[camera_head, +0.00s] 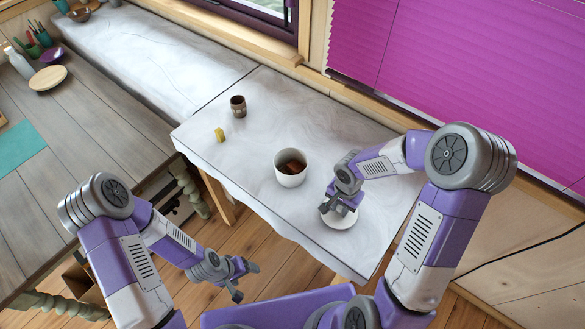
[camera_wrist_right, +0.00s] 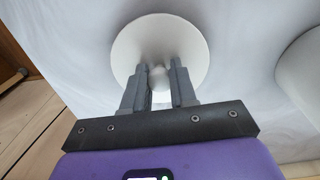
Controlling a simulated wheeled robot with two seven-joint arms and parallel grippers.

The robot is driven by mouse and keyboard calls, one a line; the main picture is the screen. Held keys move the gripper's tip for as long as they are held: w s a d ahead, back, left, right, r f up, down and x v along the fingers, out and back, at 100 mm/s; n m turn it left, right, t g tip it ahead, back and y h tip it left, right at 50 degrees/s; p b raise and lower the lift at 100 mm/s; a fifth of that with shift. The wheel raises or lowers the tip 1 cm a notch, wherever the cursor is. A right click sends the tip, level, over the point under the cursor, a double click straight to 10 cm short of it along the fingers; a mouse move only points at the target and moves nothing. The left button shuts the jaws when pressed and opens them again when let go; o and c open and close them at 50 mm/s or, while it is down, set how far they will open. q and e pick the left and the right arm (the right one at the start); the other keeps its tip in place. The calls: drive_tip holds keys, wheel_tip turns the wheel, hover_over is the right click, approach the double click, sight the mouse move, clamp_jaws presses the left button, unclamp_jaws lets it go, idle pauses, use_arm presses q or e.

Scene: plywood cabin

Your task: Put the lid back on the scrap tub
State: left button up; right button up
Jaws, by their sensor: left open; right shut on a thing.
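The scrap tub (camera_head: 291,178) is a white round tub standing open on the marble-look table, with brown scraps (camera_head: 292,166) inside. The white round lid (camera_head: 340,219) lies at or close to the tabletop, to the right and nearer me than the tub. My right gripper (camera_head: 343,205) is over the lid, shut on its knob; the right wrist view shows the fingers (camera_wrist_right: 159,84) either side of the knob and the lid disc (camera_wrist_right: 160,35) beyond. The tub's edge (camera_wrist_right: 303,75) shows at the right there. My left gripper (camera_head: 246,279) is open and empty, off the table's near side.
A dark brown cup (camera_head: 238,106) and a small yellow block (camera_head: 220,135) stand on the marble-look table (camera_head: 330,125) left of the tub. A grey wooden table (camera_head: 90,110) at the left holds a plate, bottle and bowl. The tabletop behind the tub is clear.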

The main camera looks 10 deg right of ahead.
drive_tip(key=shift+w+r+p, duration=0.2)
drive_tip(key=shift+r+p, duration=1.05)
drive_tip(key=shift+r, duration=1.35)
